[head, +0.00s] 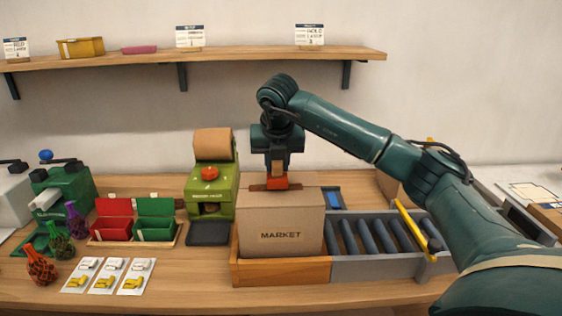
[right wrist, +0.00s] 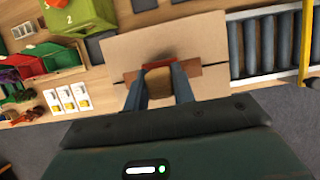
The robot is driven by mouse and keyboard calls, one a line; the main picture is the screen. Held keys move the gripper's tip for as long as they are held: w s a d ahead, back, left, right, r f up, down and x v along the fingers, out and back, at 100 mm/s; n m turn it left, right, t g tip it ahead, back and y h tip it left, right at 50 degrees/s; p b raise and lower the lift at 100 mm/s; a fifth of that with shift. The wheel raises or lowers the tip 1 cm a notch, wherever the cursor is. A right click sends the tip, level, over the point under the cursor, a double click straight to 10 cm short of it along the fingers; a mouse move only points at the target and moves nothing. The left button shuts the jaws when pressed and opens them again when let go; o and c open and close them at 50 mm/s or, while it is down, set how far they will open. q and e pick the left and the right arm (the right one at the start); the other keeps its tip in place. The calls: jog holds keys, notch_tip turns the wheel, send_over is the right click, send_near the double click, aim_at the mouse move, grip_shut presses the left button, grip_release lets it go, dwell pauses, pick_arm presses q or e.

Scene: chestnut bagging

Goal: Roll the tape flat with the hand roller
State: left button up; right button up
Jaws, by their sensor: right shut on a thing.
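The closed cardboard box (head: 281,222) marked MARKET stands in the wooden-edged bay at the left end of the roller conveyor. A brown strip of tape (head: 257,187) lies across its top; it also shows in the right wrist view (right wrist: 189,70). My right gripper (head: 277,160) points down over the box and is shut on the hand roller (right wrist: 158,82) by its wooden handle. The roller's red part (head: 275,180) is at the tape on the box top; whether it presses on it I cannot tell. My left gripper is not in view.
The conveyor (head: 375,240) with a yellow bar (head: 412,224) lies right of the box. A green machine (head: 212,185) stands behind left. Red and green bins (head: 115,220), net bags (head: 41,266) and cards (head: 106,276) are further left. A shelf (head: 130,60) hangs above.

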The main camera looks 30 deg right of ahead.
jog(key=shift+w+a, duration=0.15)
jog(key=shift+a, duration=0.1)
jog(key=shift+r, duration=0.1)
jog(key=shift+r+p, duration=2.45)
jog(key=shift+r, duration=0.95)
